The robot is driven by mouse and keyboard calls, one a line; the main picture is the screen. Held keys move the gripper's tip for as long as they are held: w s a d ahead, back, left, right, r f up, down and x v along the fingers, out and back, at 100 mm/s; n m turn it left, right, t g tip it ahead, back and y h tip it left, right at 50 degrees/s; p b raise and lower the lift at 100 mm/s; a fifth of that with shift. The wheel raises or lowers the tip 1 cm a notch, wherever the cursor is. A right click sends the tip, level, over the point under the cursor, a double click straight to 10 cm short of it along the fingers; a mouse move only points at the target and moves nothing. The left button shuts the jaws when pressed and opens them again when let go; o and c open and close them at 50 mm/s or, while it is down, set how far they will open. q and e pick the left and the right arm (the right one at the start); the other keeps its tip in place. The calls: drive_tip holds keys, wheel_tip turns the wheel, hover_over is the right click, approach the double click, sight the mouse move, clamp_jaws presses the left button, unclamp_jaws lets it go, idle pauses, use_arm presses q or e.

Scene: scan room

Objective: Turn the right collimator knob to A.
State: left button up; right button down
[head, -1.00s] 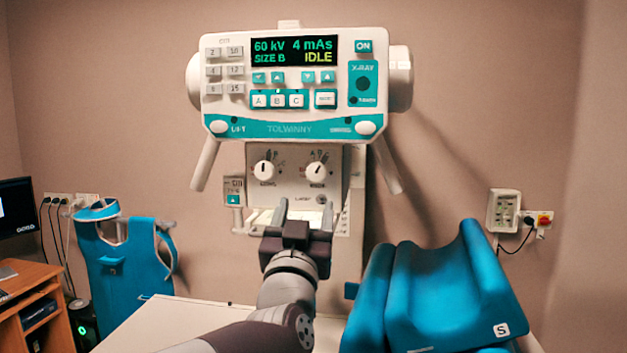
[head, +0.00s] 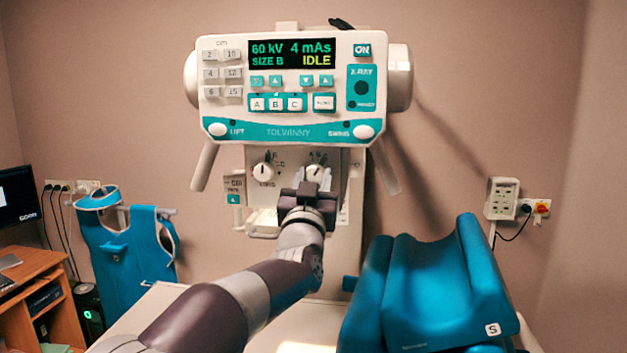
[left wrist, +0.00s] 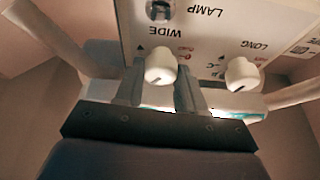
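The right collimator knob (head: 316,172) is a round white knob on the pale panel below the console. My left gripper (head: 308,188) is raised in front of it and hides its lower part. In the left wrist view, upside down, the knob (left wrist: 160,68) marked WIDE lies between the two fingertips of my left gripper (left wrist: 160,72). The fingers stand apart on either side of it; I cannot tell whether they touch it. The left collimator knob (head: 263,171), marked LONG (left wrist: 242,74), is free. The scale letters are too small to read surely. My right gripper is not in view.
The console (head: 290,85) overhangs the knob panel and reads SIZE B, IDLE. White handles (head: 204,165) hang at both sides. A blue cushion (head: 430,290) lies at the lower right. A blue apron (head: 130,245) hangs at the left.

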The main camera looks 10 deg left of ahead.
use_arm(q)
drive_tip(key=shift+n+y, duration=0.4)
drive_tip(key=shift+n, duration=0.2)
drive_tip(key=shift+d+n+y, duration=0.1)
drive_tip(key=shift+n+y, duration=0.5)
drive_tip(key=shift+n, duration=0.4)
drive_tip(key=n+y, duration=0.1)
drive_tip(key=n, duration=0.1)
drive_tip(key=shift+n, duration=0.3)
drive_tip(key=n+y, duration=0.1)
drive_tip(key=n, duration=0.1)
drive_tip(key=n+g+p, duration=0.1)
drive_tip(key=n, duration=0.1)
drive_tip(key=shift+r+y, duration=0.15)
drive_tip(key=shift+y, duration=0.25)
drive_tip(key=shift+d+n+g+y+p, duration=0.1)
drive_tip(key=shift+n+g+y+p, duration=0.55)
drive_tip(key=shift+n, duration=0.95)
drive_tip(key=o, duration=1)
drive_tip(key=shift+o, duration=0.2)
